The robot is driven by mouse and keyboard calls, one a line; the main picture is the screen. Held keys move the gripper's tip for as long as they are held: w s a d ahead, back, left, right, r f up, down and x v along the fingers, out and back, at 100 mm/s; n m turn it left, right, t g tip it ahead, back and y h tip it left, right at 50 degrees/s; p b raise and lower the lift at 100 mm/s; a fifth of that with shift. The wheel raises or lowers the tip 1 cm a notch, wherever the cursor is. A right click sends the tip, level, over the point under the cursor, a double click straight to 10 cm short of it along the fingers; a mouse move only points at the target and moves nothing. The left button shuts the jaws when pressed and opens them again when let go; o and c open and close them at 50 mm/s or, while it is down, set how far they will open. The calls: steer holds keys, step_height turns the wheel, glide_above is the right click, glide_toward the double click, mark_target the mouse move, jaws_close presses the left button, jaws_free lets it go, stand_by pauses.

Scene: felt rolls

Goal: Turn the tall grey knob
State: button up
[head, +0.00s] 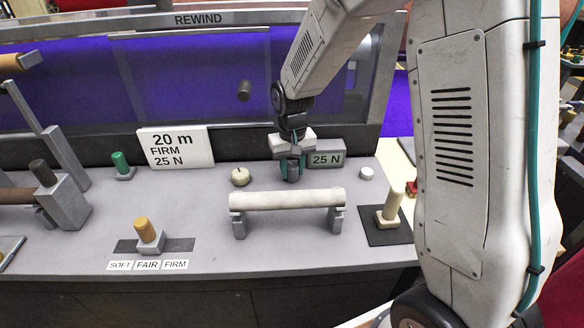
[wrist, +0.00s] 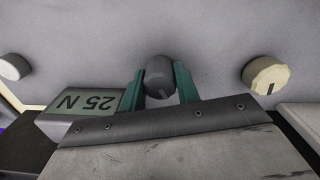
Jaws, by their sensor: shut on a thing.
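The tall grey knob (wrist: 160,78) stands on the grey deck between the two green fingers of my gripper (wrist: 160,86) in the wrist view. The fingers are shut on its sides, and a mark shows on its top. In the head view, my gripper (head: 292,167) points down at the deck in front of the purple roll, and the knob (head: 292,174) is mostly hidden by the fingers. A display (head: 326,159) reading "25 N" sits just right of the gripper; it also shows in the wrist view (wrist: 92,101).
A cream knob (head: 240,177) stands left of my gripper and a white button (head: 366,173) right. A pale roll (head: 287,199) lies on two grey supports in front. A sign (head: 175,147) reads "20 m FIRM 25 N".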

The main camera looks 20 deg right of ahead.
mark_target(292, 166)
steer(key=o, duration=1)
steer(key=shift+c, duration=0.2)
steer(key=shift+r, duration=0.1)
step_height(292, 166, up, 8)
steer(key=shift+f, duration=0.15)
steer(key=shift+n+g, duration=0.4)
steer(key=shift+g, duration=0.3)
steer(key=s+r, duration=0.2)
steer(key=s, duration=0.3)
steer(key=s+d+r, duration=0.1)
steer(key=s+r, duration=0.1)
steer(key=s, duration=0.4)
steer(key=s+d+r, duration=0.1)
steer(key=s+r, duration=0.1)
steer(key=s, duration=0.4)
steer(key=shift+s+r, duration=0.25)
steer(key=shift+r, duration=0.1)
steer(key=s+d+r+t, duration=0.1)
steer(key=s+r, duration=0.4)
steer(key=s, duration=0.7)
steer(key=shift+s+t, duration=0.2)
steer(key=shift+t, duration=0.7)
